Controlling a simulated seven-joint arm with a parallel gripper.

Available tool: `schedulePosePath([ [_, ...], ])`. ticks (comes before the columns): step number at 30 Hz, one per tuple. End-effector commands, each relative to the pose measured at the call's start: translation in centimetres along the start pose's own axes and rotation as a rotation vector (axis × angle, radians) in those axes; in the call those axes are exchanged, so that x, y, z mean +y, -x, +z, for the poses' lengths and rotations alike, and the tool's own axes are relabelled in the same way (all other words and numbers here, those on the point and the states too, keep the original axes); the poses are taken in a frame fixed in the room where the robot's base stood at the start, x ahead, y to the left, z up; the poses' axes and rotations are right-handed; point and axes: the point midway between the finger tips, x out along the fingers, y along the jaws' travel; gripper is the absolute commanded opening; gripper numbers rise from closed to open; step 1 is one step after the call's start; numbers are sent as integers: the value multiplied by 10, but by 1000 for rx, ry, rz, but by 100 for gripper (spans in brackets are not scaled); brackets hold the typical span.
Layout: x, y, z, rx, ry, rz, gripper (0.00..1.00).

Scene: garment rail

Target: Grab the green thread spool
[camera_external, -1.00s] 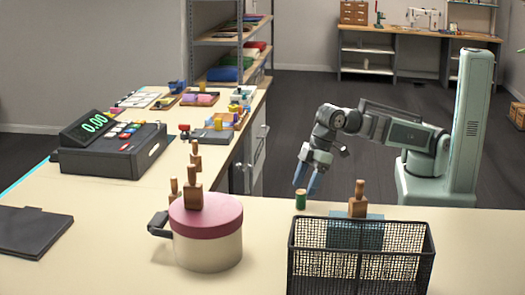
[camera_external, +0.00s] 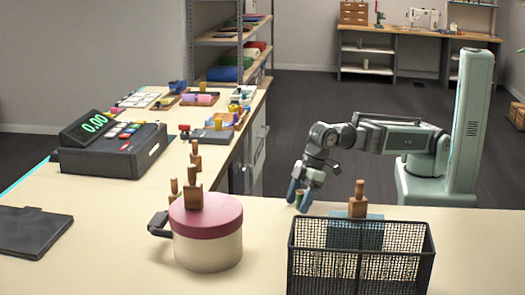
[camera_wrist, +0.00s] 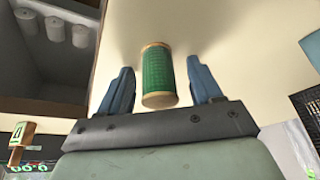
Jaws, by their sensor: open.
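The green thread spool (camera_wrist: 158,74) has pale wooden ends and stands on the cream table. In the wrist view it is between the two blue fingers of my gripper (camera_wrist: 160,88), with a gap on each side. In the external view my gripper (camera_external: 300,199) is low at the table's far edge around the spool (camera_external: 299,195), which is partly hidden by the fingers. My gripper is open and holds nothing.
A round box with a pink lid (camera_external: 206,216) stands to the left. The table between box and basket is clear.

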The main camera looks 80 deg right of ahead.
Motion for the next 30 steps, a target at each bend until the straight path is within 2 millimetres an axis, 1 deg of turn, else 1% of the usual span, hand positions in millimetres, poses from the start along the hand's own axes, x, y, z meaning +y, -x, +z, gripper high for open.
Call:
schedulePosePath([
  [2, 0, 0, 0, 0, 0, 0, 64],
  [19, 0, 0, 0, 0, 0, 0, 11],
  [20, 0, 0, 0, 0, 0, 0, 9],
  [26, 0, 1, 0, 0, 0, 0, 9],
  [30, 0, 6, -3, 2, 0, 0, 9],
])
